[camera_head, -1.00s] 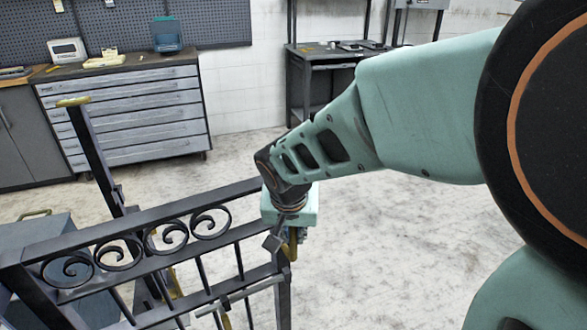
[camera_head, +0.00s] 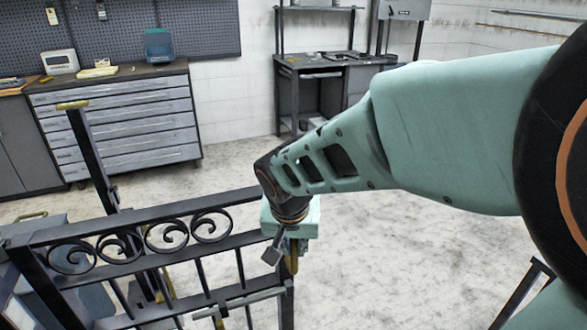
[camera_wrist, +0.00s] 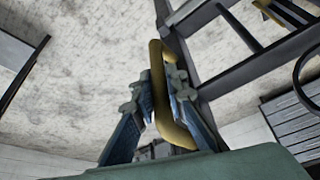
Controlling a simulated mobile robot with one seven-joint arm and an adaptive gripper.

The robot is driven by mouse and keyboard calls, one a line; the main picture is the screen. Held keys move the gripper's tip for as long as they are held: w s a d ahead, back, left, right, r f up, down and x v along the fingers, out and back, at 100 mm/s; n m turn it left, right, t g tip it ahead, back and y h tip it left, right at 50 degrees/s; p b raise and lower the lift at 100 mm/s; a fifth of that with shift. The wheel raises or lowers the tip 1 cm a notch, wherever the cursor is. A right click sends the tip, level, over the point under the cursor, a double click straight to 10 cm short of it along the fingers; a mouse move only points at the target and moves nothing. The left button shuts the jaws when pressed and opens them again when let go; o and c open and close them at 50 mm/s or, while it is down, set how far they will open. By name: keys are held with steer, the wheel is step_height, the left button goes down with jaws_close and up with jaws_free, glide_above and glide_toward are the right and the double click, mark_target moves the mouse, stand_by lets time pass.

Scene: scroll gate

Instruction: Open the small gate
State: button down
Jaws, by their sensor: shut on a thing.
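The small gate (camera_head: 150,258) is a black metal frame with scroll work along its top, at lower left in the head view. A yellow handle (camera_wrist: 160,85) stands on its end post, upright in the wrist view. My gripper (camera_wrist: 165,108) has its two fingers on either side of this handle and is shut on it. In the head view my gripper (camera_head: 292,250) is at the gate's right end, and its fingers are mostly hidden behind my wrist. A grey latch bar (camera_head: 240,303) runs across the lower part of the gate.
A dark post with a yellow cap (camera_head: 74,105) stands behind the gate. A grey drawer cabinet (camera_head: 120,120) and a dark workbench (camera_head: 325,85) stand at the back. A dark rail (camera_head: 522,295) shows at lower right. The floor between is clear.

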stand_by(0.3)
steer(key=c, duration=1.9)
jaws_free()
steer(key=shift+c, duration=0.2)
steer(key=shift+r, duration=0.1)
steer(key=v, duration=0.8)
